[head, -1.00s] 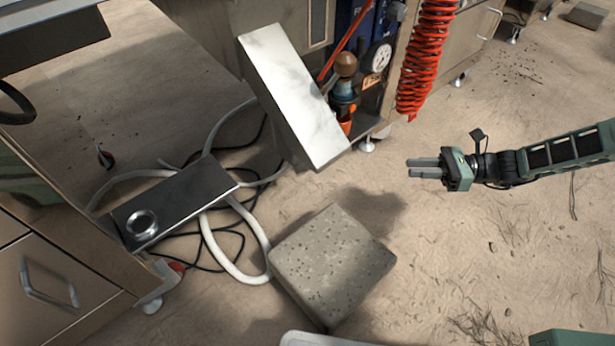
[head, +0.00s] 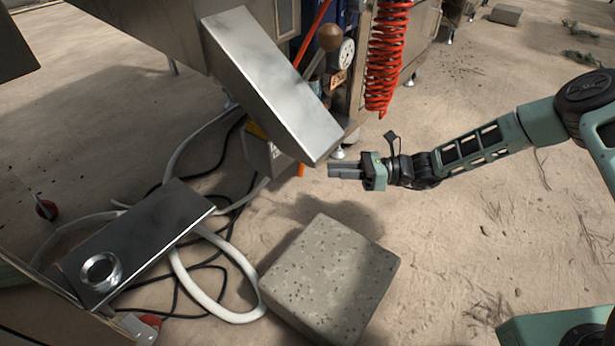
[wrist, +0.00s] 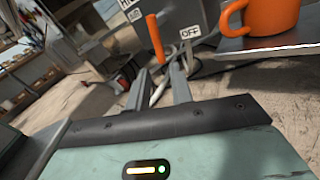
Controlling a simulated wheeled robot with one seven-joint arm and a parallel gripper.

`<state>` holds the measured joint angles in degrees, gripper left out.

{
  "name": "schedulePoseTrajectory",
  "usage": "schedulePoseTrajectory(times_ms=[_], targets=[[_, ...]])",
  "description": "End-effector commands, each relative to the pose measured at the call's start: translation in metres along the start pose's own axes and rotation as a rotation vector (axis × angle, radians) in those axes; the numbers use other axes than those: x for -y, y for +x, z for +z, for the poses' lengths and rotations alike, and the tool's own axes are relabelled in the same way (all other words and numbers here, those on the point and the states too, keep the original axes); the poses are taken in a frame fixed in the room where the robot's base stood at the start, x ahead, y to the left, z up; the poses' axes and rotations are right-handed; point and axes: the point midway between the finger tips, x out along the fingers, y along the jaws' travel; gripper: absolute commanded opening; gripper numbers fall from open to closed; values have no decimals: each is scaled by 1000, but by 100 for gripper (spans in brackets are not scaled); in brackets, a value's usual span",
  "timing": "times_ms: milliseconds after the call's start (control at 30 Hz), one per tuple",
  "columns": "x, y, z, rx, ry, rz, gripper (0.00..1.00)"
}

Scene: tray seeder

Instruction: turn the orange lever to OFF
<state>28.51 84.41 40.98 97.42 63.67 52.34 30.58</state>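The orange lever (wrist: 155,36) shows in the wrist view on a grey box (wrist: 178,22), its free end toward my gripper. A white OFF label (wrist: 190,33) is right of it; other labels, partly cut off, are at its upper left. In the head view only an orange end of the lever (head: 301,170) shows below the tilted metal panel, which hides most of the box. My gripper (head: 330,171) is just right of that end. In the wrist view its fingers (wrist: 159,70) are apart, with nothing between them; the lever appears ahead of the gap, not clearly touching.
The tilted metal panel (head: 272,85) hangs above and left of my gripper. A red coiled hose (head: 386,60) hangs behind. An orange mug (wrist: 268,18) stands on a shelf at right in the wrist view. A stone block (head: 330,278) is below; open sandy floor lies right.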

Motion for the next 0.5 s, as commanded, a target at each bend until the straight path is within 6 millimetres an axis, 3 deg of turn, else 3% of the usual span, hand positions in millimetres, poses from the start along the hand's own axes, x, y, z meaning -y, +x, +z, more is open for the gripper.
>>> schedulePoseTrajectory(times_ms=[200, 500], targets=[[0, 44, -5, -1, -1, 3, 22], [0, 74, -1, 0, -1, 1, 22]])
